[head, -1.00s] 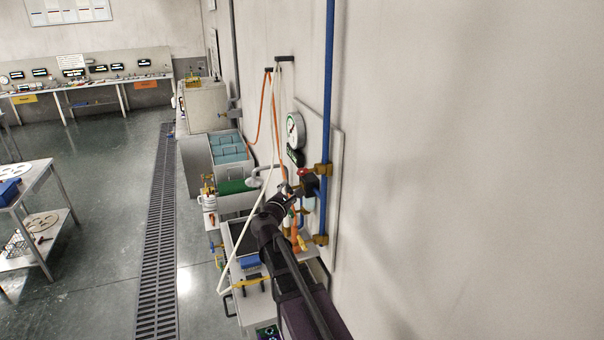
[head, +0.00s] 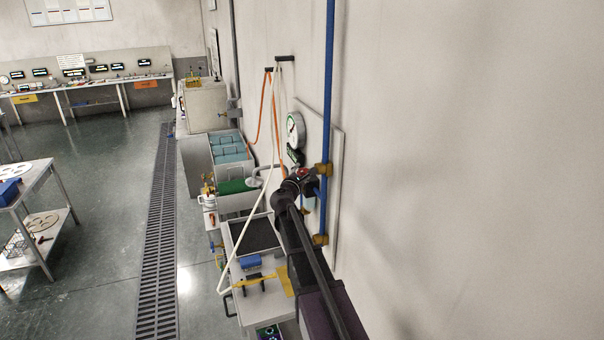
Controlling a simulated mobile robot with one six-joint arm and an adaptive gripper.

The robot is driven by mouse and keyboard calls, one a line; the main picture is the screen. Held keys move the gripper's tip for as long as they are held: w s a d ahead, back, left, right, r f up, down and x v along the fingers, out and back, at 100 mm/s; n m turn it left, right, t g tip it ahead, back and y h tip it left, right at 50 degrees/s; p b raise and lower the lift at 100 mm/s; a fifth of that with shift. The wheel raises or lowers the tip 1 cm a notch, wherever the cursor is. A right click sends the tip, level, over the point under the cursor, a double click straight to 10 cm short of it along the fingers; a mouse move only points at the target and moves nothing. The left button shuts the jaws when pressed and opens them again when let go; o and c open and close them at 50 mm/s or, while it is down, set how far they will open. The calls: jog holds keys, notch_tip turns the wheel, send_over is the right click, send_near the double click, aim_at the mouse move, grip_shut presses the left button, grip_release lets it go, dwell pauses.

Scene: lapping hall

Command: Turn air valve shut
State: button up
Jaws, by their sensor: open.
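The air valve sits on the blue air pipe (head: 324,100) on the right wall, below a round gauge. Only its small red part (head: 303,171) shows clearly; my arm hides most of the valve body. My gripper (head: 298,184) is at the valve, seen from behind along the arm. It is open, but its fingertips are largely hidden, so I cannot tell whether they touch or surround the handle. The gauge (head: 295,131) is on a pale wall panel (head: 334,160) just above the gripper.
A white hose (head: 258,200) and an orange hose (head: 277,125) hang close left of my arm. Brass-coloured pipe clamps (head: 320,239) hold the pipe. Open floor lies left, beside the drain grate (head: 160,240).

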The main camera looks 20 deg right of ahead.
jog(key=shift+w+d, duration=0.1)
jog(key=shift+w, duration=0.05)
grip_shut()
jog(key=shift+f+m+t+h+b, duration=0.15)
jog(key=shift+m+t+h+b, duration=0.2)
jog(key=shift+b, duration=0.6)
jog(key=m+t+h+b, duration=0.1)
jog(key=m+h+b, duration=0.1)
jog(key=b, duration=0.1)
jog(key=shift+w, duration=0.1)
jog(key=shift+m+t+h+b, duration=0.25)
jog(key=shift+m+h+b, duration=0.8)
jog(key=shift+b, duration=0.4)
jog(key=shift+r+m, duration=0.2)
jog(key=shift+m, duration=0.2)
